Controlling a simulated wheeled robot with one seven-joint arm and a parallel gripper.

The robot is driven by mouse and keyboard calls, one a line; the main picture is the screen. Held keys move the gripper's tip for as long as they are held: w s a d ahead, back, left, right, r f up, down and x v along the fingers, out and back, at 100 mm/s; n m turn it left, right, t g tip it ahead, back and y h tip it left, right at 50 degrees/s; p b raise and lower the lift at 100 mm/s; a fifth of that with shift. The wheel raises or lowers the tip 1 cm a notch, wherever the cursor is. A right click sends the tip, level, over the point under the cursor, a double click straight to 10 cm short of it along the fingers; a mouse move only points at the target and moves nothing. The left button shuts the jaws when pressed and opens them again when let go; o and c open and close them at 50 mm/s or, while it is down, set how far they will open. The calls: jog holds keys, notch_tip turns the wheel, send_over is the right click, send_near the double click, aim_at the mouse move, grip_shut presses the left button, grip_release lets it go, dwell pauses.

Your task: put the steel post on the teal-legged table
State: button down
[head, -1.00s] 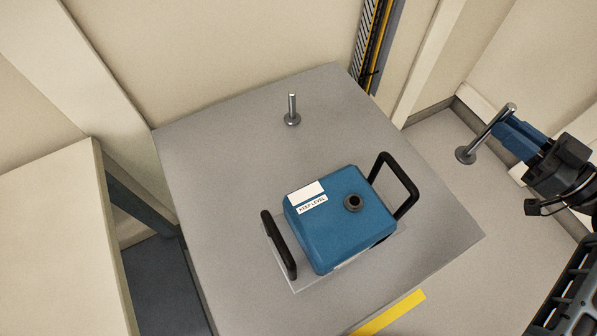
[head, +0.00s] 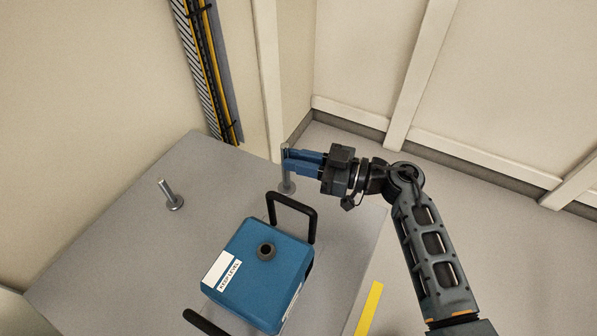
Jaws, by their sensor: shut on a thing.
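My gripper (head: 292,160) has blue fingers and is shut on a steel post (head: 286,170). The post is upright with its round base (head: 288,187) down. In the picture the base overlaps the far right part of a grey tabletop (head: 130,240), behind a blue case. I cannot tell whether the base touches the top. A second, similar steel post (head: 169,195) stands on the tabletop at the left, away from my gripper. The legs of this table are hidden, so their colour cannot be told.
The blue case (head: 260,270), labelled "KEEP LEVEL", has black handles, one (head: 297,208) close to the held post. Free tabletop lies between the case and the second post. A cable tray (head: 210,75) runs down the wall behind. A yellow strip (head: 369,308) marks the front right.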

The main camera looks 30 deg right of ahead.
jog(key=shift+f, duration=2)
jog(key=shift+f, duration=0.15)
jog(key=c, duration=1.1)
grip_release()
jog(key=shift+o, duration=0.2)
jog(key=b+v, duration=0.1)
jog(key=v, duration=1.1)
jog(key=shift+a, duration=0.1)
